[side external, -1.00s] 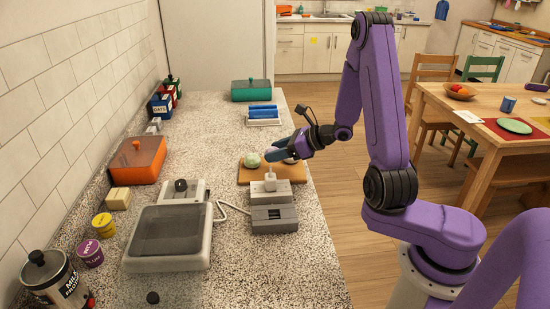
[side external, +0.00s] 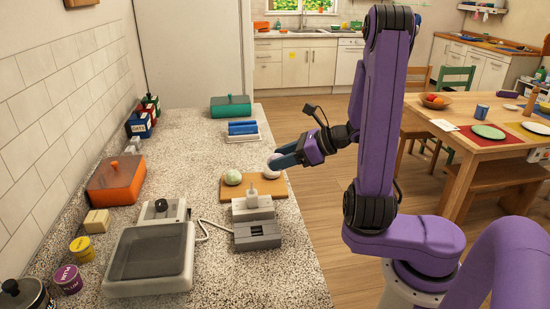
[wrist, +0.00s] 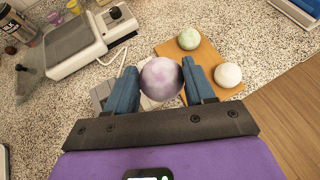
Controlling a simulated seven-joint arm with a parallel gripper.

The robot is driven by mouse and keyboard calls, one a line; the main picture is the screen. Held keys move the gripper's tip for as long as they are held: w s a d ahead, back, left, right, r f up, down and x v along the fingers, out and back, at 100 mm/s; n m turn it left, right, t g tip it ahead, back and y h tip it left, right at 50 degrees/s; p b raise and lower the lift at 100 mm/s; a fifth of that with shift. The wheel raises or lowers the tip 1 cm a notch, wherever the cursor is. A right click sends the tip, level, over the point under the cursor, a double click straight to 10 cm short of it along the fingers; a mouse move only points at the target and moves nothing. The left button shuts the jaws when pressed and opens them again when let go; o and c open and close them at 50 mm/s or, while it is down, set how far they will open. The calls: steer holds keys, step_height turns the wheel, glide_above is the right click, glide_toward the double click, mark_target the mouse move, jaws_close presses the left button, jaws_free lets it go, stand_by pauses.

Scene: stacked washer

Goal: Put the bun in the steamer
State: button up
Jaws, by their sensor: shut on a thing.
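A pale purple bun (wrist: 161,79) is held between the two blue fingers of my gripper (wrist: 160,86) in the wrist view. In the side view my gripper (side external: 280,160) hangs just above the right end of a wooden board (side external: 280,188). A green bun (side external: 232,177) lies on the board, and a white bun (wrist: 228,75) lies near its edge in the wrist view. A white appliance with a dark flat lid (side external: 150,250) and a grey boxy device (side external: 257,235) stand left of and in front of the board; I cannot tell which is the steamer.
An orange lidded box (side external: 115,180), tins (side external: 82,248) and a cream block (side external: 97,221) line the wall. A rack with blue rolls (side external: 242,130) and a green box (side external: 230,106) stand at the back. The counter between the appliance and rack is mostly clear.

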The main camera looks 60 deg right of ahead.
steer(key=shift+s+a+r, duration=0.15)
steer(key=shift+s+r, duration=0.2)
steer(key=shift+s, duration=0.4)
steer(key=shift+s+a+r, duration=0.1)
steer(key=shift+s+r, duration=0.25)
steer(key=shift+s, duration=0.4)
